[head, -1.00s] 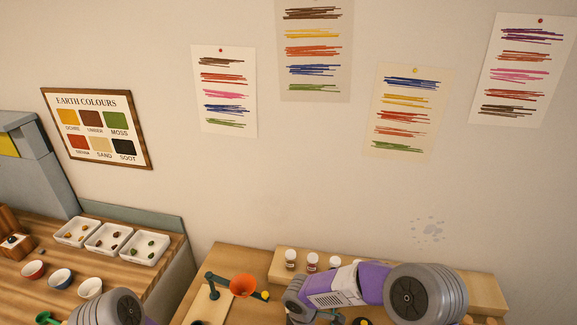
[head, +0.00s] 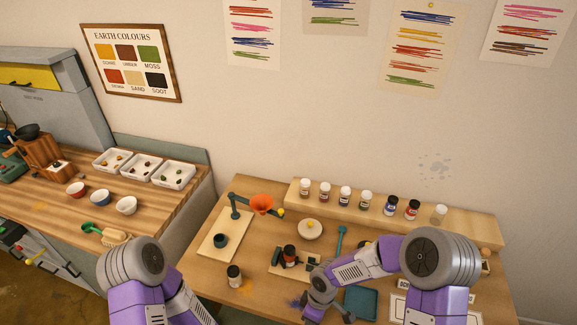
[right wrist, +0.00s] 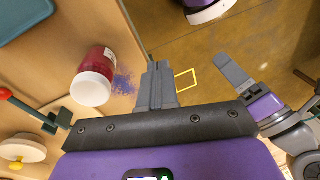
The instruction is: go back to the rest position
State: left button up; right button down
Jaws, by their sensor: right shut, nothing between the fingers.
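My right arm comes in from the right in the head view. Its forearm (head: 370,267) crosses over the table, and its wrist hangs near the front edge. In the right wrist view my right gripper (right wrist: 157,84) has its fingers together and empty, beside a red jar with a white lid (right wrist: 92,88) and purple powder (right wrist: 124,83), apart from the jar. My left arm (head: 180,300) shows at the lower left of the head view, its gripper below the frame. A grey and purple gripper-like part, seemingly my left gripper (right wrist: 237,76), shows at the wrist view's right; its jaw state is unclear.
The table holds a lidded jar (head: 234,276), an orange funnel on a stand (head: 262,204), a teal tray (head: 361,303) and a round white-topped dish (head: 310,229). Several jars line the back shelf (head: 465,229). A counter (head: 50,205) with bowls stands left.

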jog(key=s+d+f+m+t+y+b, duration=0.1)
jog(key=s+f+m+b, duration=0.4)
jog(key=f, duration=0.5)
jog(key=s+d+f+m+t+y+b, duration=0.1)
jog(key=s+f+m+b, duration=0.4)
jog(key=f+m, duration=0.5)
jog(key=shift+s+d+m, duration=0.3)
jog(key=shift+s+d, duration=0.05)
jog(key=shift+d, duration=0.2)
